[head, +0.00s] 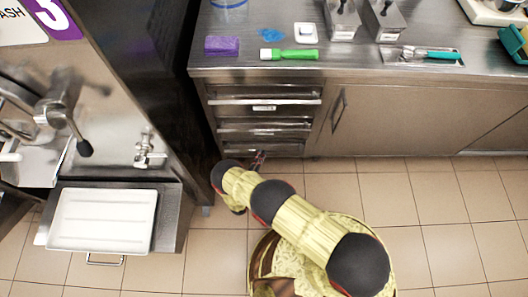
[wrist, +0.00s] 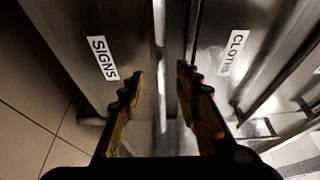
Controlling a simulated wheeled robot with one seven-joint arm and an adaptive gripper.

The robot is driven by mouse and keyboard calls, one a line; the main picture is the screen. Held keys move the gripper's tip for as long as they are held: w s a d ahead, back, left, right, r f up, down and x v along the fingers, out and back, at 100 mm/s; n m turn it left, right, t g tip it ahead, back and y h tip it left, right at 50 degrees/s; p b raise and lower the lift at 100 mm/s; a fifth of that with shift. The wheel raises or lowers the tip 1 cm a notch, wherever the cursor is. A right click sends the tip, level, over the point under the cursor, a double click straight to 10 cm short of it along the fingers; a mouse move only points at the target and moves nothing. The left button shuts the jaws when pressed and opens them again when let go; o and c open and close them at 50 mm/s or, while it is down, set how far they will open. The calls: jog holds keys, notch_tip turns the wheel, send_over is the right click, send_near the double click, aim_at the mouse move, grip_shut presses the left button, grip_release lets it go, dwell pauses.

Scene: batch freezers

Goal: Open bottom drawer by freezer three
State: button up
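The bottom drawer (head: 265,146) is the lowest steel drawer front in the unit under the counter, to the right of freezer three (head: 125,60). In the wrist view a drawer front with a SIGNS label (wrist: 104,58) lies beside the floor, so it looks like the bottom one. Its bright bar handle (wrist: 160,50) runs up the middle of that view. My gripper (wrist: 160,82) is open, with one fingertip on each side of the bar. I cannot tell whether they touch it. In the head view my gripper (head: 260,160) is small and partly hidden by my arm.
A drawer labelled CLOTHS (wrist: 232,54) is next to it. A cabinet door (head: 390,115) is right of the drawers. The freezer's shelf with a white tray (head: 103,220) juts out at the left. Tiled floor (head: 450,200) is clear at the right.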

jog(key=shift+b+x, duration=0.35)
jog(key=shift+x, duration=1.55)
jog(key=shift+c, duration=0.3)
jog(key=c, duration=0.7)
jog(key=shift+s, duration=0.1)
grip_shut()
